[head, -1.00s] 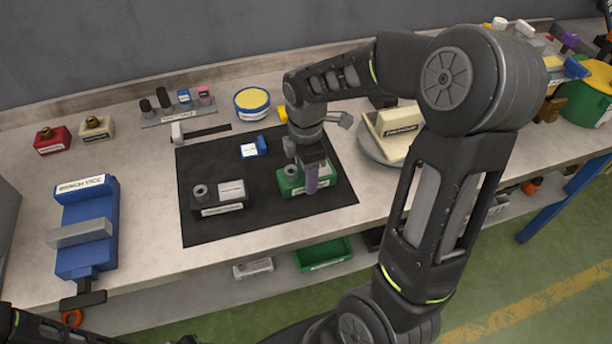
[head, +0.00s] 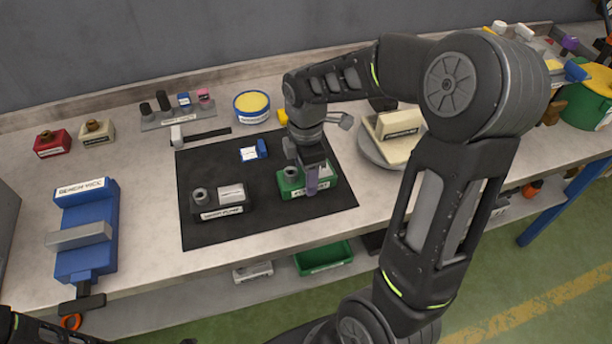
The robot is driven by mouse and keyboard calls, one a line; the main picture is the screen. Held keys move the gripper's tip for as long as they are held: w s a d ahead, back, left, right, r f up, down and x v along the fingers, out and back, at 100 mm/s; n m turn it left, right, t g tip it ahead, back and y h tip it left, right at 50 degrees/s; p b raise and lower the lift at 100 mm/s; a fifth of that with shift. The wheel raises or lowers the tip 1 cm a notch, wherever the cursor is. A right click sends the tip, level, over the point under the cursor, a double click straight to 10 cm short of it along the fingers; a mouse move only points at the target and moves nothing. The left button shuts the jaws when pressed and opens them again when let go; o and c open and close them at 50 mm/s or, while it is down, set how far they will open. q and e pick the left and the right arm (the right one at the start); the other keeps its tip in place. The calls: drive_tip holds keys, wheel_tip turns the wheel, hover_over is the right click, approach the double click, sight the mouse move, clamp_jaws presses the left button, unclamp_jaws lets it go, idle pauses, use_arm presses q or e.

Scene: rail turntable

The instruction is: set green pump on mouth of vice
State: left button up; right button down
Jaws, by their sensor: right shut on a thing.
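The green pump (head: 292,188) is on the right part of the black mat (head: 215,233). My right gripper (head: 312,186) reaches down over it from above and is shut on it; the fingers hide part of its top and front. I cannot tell whether the pump still touches the mat. The blue bench vice (head: 92,262) sits at the left of the bench, with a grey bar (head: 80,235) across its middle. My left gripper is not in view; only a piece of my left arm shows at the bottom left.
A dark pump (head: 220,203) stands on the mat left of the green one. A blue-and-white block (head: 253,151) lies behind it. A turntable (head: 372,150) bearing a cream block (head: 395,135) is at the right. Bare bench lies between vice and mat.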

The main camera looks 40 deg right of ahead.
wheel_tip(320, 180, up, 10)
drive_tip(key=shift+f+b, duration=0.25)
drive_tip(key=shift+b, duration=0.2)
idle(0.4)
